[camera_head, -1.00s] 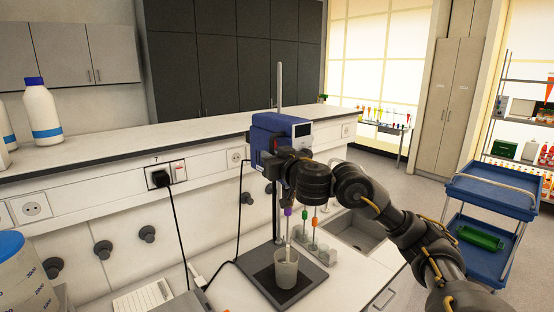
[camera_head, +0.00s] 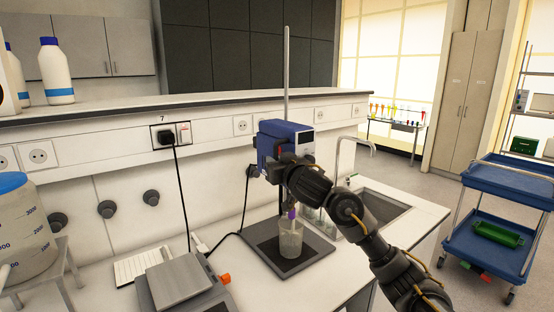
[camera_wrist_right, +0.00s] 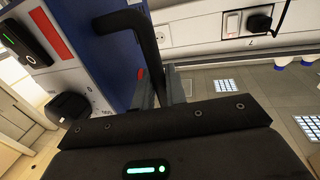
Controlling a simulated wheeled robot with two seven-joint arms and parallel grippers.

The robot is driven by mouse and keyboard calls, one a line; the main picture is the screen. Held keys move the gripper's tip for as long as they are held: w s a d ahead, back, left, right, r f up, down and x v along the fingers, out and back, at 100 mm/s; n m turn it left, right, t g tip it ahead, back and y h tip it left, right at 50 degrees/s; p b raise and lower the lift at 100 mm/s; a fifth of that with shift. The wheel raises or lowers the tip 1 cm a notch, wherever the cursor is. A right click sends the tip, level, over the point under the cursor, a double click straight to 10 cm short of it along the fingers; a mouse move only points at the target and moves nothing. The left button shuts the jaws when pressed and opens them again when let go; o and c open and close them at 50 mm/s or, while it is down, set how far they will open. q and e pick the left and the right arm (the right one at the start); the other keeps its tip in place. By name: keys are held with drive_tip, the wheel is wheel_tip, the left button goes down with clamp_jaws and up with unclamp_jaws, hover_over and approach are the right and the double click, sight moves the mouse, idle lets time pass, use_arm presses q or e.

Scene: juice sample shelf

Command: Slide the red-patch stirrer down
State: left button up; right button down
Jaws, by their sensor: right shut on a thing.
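The red-patch stirrer is a blue motor box (camera_head: 284,137) on an upright grey rod in the head view. It shows large at the left of the right wrist view (camera_wrist_right: 92,45), with a slanted red patch and a bent black handle (camera_wrist_right: 147,45). My right gripper (camera_wrist_right: 165,85) is shut on that handle; in the head view the arm and box partly hide it. Below, the purple-topped stirring shaft (camera_head: 291,214) reaches into a clear beaker (camera_head: 290,241). The beaker stands on the dark base plate (camera_head: 262,247). My left gripper is not in view.
A balance (camera_head: 175,282) stands at the front left of the bench, with a white keypad-like block behind it. Black cables hang left of the stirrer. Small glass vessels stand right of the beaker, partly behind my arm. A sink (camera_head: 384,208) lies farther right.

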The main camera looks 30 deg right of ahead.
drive_tip(key=shift+a+f+b, duration=0.1)
drive_tip(key=shift+f+b, duration=0.2)
drive_tip(key=shift+f, duration=0.7)
drive_tip(key=c, duration=1.5)
unclamp_jaws()
drive_tip(key=shift+c, duration=0.2)
drive_tip(key=shift+r, duration=0.2)
drive_tip(key=shift+s, duration=0.2)
drive_tip(key=s+a+p, duration=0.1)
drive_tip(key=s+p, duration=0.2)
drive_tip(key=s, duration=0.7)
drive_tip(key=shift+s, duration=0.15)
